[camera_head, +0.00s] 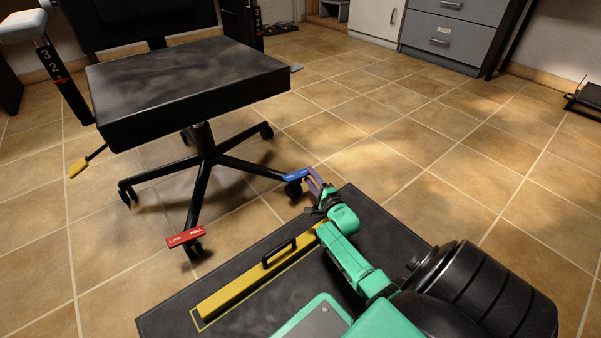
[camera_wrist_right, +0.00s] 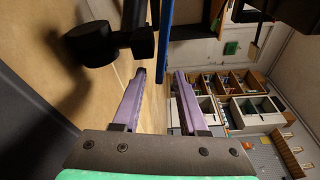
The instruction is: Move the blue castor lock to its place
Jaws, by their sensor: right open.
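The blue castor lock (camera_head: 297,175) is a narrow blue bar at the chair's right front castor (camera_head: 293,189). My right gripper (camera_head: 314,180) is right beside it, low over the floor, with its fingers reaching toward it. In the right wrist view, the gripper's purple fingers (camera_wrist_right: 160,76) are apart. The blue lock (camera_wrist_right: 166,38) shows as a thin upright strip ahead of the gap between the fingertips, with the black castor (camera_wrist_right: 90,44) to its left. I cannot tell whether the lock touches a finger. My left gripper is not in view.
A red castor lock (camera_head: 186,236) with white lettering sits at the front castor. The black office chair (camera_head: 190,90) stands over both. A dark mat (camera_head: 160,317) carries a yellow bar with a black handle (camera_head: 279,252). Tiled floor is clear at the right.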

